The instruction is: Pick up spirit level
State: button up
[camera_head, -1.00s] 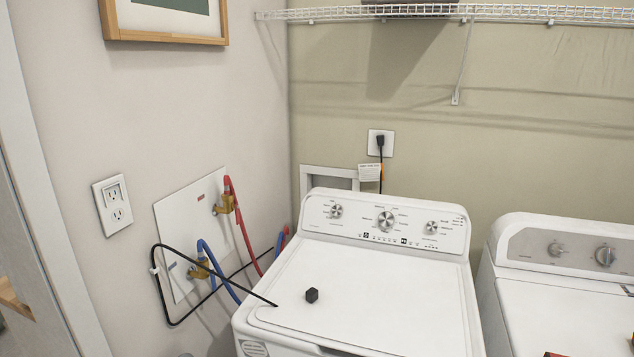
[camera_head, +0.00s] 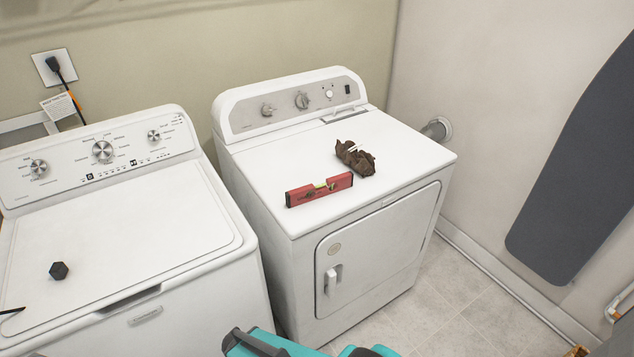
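No fingertips of my gripper can be made out in this view. Teal and black parts at the bottom edge look like my own body.
A white washer (camera_head: 120,235) stands to the left with a small black block (camera_head: 59,270) on its lid. A dark grey board (camera_head: 580,165) is at the right wall. Tiled floor (camera_head: 440,315) is clear in front of the right-hand machine.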

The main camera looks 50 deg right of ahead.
aim_at(301, 195)
jog(key=z, duration=4.2)
jog(key=i, duration=0.1)
jog(key=u, duration=2.85)
